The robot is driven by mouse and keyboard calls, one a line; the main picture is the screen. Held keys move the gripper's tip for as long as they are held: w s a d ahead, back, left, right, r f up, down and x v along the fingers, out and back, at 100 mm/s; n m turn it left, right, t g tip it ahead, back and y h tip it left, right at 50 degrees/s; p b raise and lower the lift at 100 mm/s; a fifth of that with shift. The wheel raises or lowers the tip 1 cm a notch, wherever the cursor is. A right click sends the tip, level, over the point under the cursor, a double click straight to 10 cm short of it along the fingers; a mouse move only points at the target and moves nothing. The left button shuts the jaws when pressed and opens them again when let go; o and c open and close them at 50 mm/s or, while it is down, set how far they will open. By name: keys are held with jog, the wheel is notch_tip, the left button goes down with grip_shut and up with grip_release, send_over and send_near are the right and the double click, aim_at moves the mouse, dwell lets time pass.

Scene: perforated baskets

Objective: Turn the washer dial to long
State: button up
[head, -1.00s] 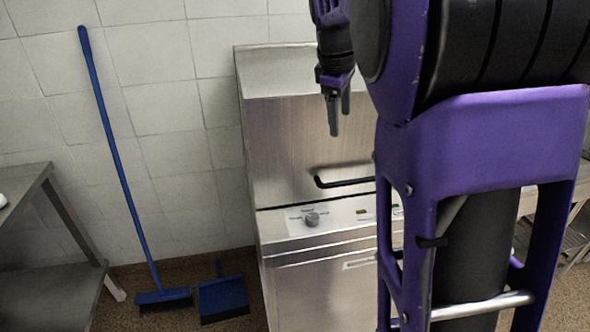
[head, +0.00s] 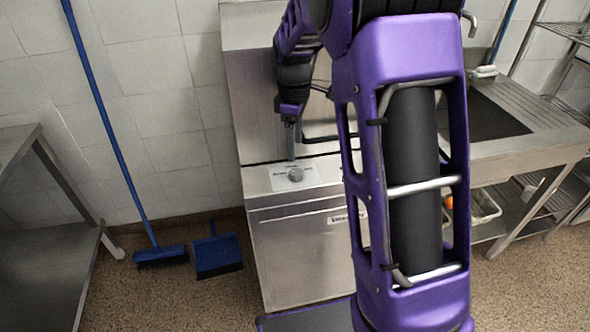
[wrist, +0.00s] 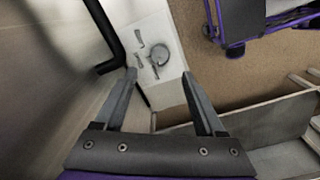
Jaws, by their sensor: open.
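The washer is a tall steel box (head: 300,255) with a white control panel. Its round grey dial (head: 296,175) sits on the panel's left part, and small labels around it are too blurred to read. The dial also shows in the wrist view (wrist: 160,55), just beyond the fingertips and between them in the picture. My gripper (head: 290,150) is above the dial in the head view, pointing down. In the wrist view my gripper (wrist: 159,74) is open and empty, with its fingers apart. I see no contact with the dial. Which label the dial points to cannot be told.
A black bar handle (wrist: 108,38) runs close to the left finger in the wrist view. A steel sink counter (head: 515,150) stands right of the washer, a steel table (head: 45,200) at left. A blue broom (head: 115,150) and dustpan (head: 218,255) stand by the wall.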

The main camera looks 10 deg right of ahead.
aim_at(295, 171)
notch_tip(295, 171, down, 9)
jog(key=shift+r+b, duration=0.2)
jog(key=shift+b, duration=0.3)
jog(key=shift+w, duration=0.1)
grip_shut()
